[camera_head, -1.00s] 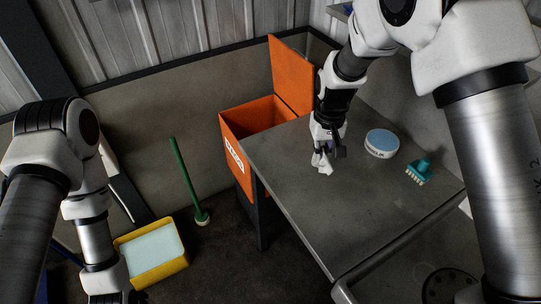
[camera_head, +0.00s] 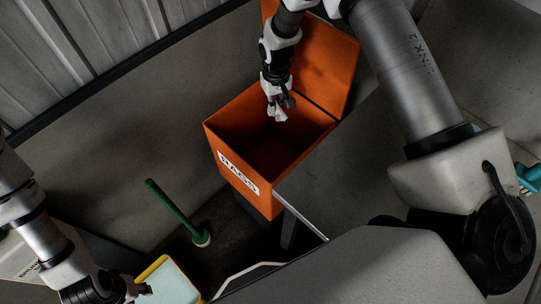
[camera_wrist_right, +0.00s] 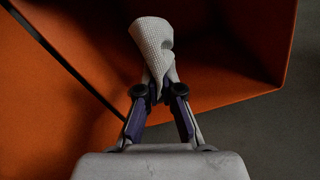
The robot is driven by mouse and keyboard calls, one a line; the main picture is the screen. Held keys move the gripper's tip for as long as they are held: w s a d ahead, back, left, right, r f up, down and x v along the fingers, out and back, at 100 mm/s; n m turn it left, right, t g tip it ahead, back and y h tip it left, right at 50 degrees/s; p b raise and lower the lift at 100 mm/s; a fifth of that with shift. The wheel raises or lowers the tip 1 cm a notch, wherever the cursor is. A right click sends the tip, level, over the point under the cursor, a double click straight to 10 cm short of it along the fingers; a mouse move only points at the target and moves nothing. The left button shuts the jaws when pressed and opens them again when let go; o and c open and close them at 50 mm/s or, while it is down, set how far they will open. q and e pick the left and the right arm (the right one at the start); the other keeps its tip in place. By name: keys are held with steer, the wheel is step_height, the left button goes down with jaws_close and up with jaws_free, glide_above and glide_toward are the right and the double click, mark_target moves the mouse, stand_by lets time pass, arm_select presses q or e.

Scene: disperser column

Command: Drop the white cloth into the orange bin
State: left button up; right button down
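The white cloth (camera_wrist_right: 153,42) is bunched between the fingertips of my right gripper (camera_wrist_right: 160,88), which is shut on it. In the head view my right gripper (camera_head: 275,104) holds the cloth (camera_head: 277,115) over the opening of the orange bin (camera_head: 246,176), inside its outline. The bin has a "RAGS" label and its lid stands open at the back. Its orange walls also fill much of the right wrist view (camera_wrist_right: 60,110). My left gripper (camera_head: 137,289) is at the lower left, beside the yellow tub; whether its fingers are open is unclear.
A yellow tub (camera_head: 154,270) with pale contents stands at the lower left. A green-handled tool (camera_head: 176,208) stands on the floor left of the bin.

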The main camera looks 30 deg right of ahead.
step_height(320, 180, down, 6)
steer(key=b, duration=0.5)
steer(key=shift+s+a+r, duration=0.1)
steer(key=shift+s+r, duration=0.05)
jaws_free()
stand_by(0.4)
step_height(320, 180, up, 6)
steer(key=p, duration=0.4)
steer(key=shift+f+p, duration=0.25)
steer(key=shift+p, duration=0.05)
